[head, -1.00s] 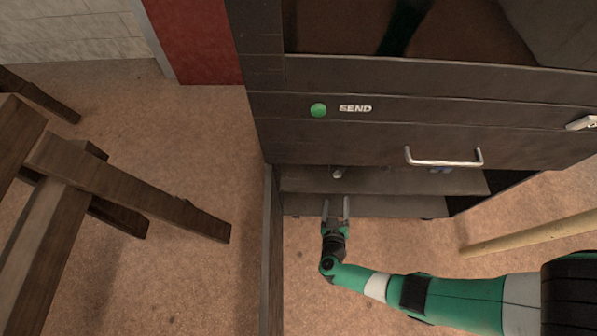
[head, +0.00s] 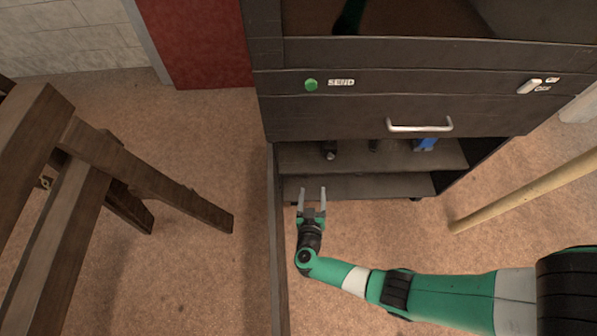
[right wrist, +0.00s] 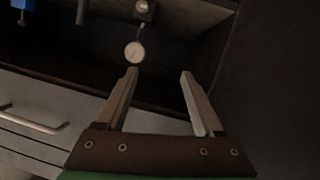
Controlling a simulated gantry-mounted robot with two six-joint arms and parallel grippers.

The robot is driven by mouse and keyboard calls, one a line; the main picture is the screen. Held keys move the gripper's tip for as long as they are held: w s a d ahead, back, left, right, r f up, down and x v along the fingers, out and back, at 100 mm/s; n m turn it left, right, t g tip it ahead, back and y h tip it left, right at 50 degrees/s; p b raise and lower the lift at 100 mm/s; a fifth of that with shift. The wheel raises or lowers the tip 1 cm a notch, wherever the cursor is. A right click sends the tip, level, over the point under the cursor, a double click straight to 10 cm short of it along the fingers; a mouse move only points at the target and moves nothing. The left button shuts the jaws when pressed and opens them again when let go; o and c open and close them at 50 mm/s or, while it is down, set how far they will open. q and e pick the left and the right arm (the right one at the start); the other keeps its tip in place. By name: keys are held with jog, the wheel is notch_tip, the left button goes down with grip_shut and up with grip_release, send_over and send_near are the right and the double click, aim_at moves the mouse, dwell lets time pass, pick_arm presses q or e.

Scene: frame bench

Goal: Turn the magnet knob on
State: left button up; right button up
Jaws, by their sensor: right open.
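A small dial gauge with a round white face (right wrist: 134,52) hangs by a rod from a grey block with a round knob-like part (right wrist: 145,10) in the right wrist view. In the head view a small dark-and-grey object (head: 328,150), apparently the same block, sits at the left of the cabinet's upper shelf. A pale lever-like switch (head: 530,86) with "On" and "Off" beside it is at the right of the dark front panel. Which one is the magnet knob is unclear. My right gripper (head: 312,192) is open and empty, before the lower shelf, apart from the block. My left gripper is out of view.
A silver handle (head: 420,126) sticks out above the shelves. A green button (head: 311,85) is beside "SEND". A blue object (head: 425,144) is at the shelf's right. A vertical side panel (head: 278,240) stands left of my gripper. A wooden pole (head: 525,190) is at the right.

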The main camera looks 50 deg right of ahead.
jog(key=w+r+m+t+p, duration=0.1)
jog(key=w+r, duration=0.4)
jog(key=r, duration=0.3)
jog(key=shift+w+r+h, duration=0.15)
jog(key=shift+w+h, duration=0.15)
jog(key=shift+w, duration=0.05)
